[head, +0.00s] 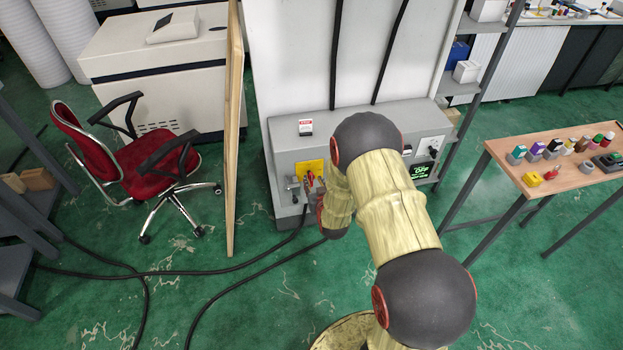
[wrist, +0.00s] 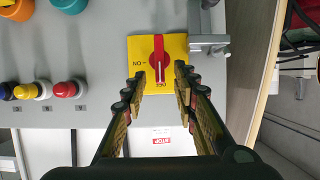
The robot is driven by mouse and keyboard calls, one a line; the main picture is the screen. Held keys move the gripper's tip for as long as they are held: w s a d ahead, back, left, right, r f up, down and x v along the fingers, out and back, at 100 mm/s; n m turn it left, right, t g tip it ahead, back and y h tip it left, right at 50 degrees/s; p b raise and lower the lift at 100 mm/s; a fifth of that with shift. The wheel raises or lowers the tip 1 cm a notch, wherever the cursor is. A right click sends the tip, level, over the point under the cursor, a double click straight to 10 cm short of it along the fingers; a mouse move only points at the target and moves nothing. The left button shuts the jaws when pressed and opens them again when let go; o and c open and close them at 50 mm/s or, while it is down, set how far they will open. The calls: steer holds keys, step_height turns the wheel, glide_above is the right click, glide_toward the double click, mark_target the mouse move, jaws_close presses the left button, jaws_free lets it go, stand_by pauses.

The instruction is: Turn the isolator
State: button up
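The isolator is a red rotary handle (wrist: 158,58) on a square yellow plate (wrist: 134,52) on the grey cabinet front; the yellow plate also shows in the head view (head: 309,168). In the wrist view, which looks upside down, the handle stands vertical, its lower end at a small label; an "ON" mark is to its left. My gripper (wrist: 161,78) is open, its fingertips on either side of the handle's lower end, apparently with gaps. I cannot tell whether they touch. In the head view my arm hides part of the gripper and cabinet.
A grey metal fitting (wrist: 208,42) sits beside the plate. Several coloured buttons (wrist: 42,90) line the panel. A green display (head: 420,171) reads OFF. A wooden panel edge (head: 235,125) stands left of the cabinet. Black cables (head: 225,270) lie on the floor. A table (head: 590,182) is at right.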

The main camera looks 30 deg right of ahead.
mark_target(312, 178)
steer(key=b+x, duration=0.1)
steer(key=x, duration=0.4)
steer(key=c, duration=0.3)
steer(key=c, duration=0.4)
jaws_close()
